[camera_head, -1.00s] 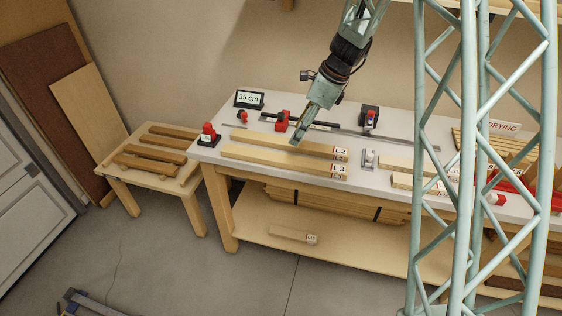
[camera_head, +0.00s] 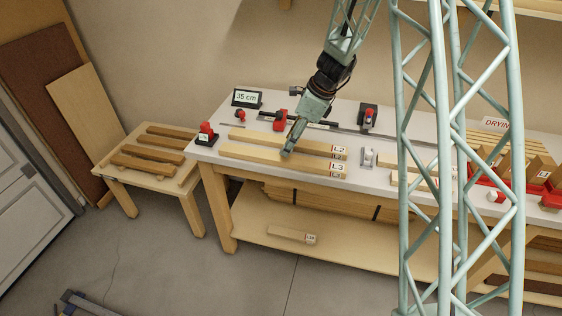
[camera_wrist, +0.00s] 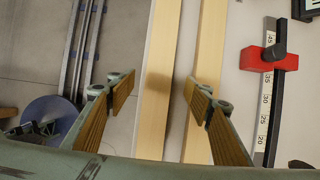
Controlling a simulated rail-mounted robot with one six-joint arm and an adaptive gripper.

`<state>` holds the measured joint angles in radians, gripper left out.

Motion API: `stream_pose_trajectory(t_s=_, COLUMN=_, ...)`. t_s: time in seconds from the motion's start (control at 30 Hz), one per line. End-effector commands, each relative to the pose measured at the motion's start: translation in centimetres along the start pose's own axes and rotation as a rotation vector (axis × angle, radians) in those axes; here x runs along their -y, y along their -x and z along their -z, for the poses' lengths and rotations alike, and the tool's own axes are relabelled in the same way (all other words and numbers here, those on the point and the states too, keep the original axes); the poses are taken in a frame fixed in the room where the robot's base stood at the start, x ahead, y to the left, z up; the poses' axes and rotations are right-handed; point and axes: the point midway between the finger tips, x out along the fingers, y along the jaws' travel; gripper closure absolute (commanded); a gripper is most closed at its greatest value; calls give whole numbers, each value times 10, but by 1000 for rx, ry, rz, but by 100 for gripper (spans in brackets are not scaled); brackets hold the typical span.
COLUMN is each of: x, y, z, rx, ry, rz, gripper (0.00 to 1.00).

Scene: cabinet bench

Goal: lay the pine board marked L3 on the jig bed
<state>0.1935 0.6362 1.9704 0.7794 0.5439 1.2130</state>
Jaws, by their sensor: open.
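The pine board marked L3 (camera_head: 255,157) lies along the front edge of the white bench, its label at the right end. The board marked L2 (camera_head: 318,147) lies parallel behind it. My gripper (camera_head: 287,153) is open and tilted down above L3, near the middle of its length. In the wrist view, my open fingers (camera_wrist: 158,88) stand on either side of the front board (camera_wrist: 156,70), with no visible grip on it. L2 (camera_wrist: 210,50) lies beyond the right finger. I cannot tell for certain which fixture is the jig bed.
Behind the boards runs a ruled rail with a red stop (camera_wrist: 268,58). A "35 cm" display (camera_head: 247,98) stands at the back left. A red rack (camera_head: 488,176) holds upright pieces at the right, partly behind my column. A side table (camera_head: 125,178) with brown boards stands left.

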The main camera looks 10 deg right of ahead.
Motion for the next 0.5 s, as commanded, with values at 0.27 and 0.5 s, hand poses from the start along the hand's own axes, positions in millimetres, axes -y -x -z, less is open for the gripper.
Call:
stream_pose_trajectory(t_s=0.27, x=0, y=-19, z=0, rx=0, ry=0, rz=1, gripper=53)
stream_pose_trajectory(t_s=0.5, x=0, y=-19, z=0, rx=0, ry=0, rz=1, gripper=53)
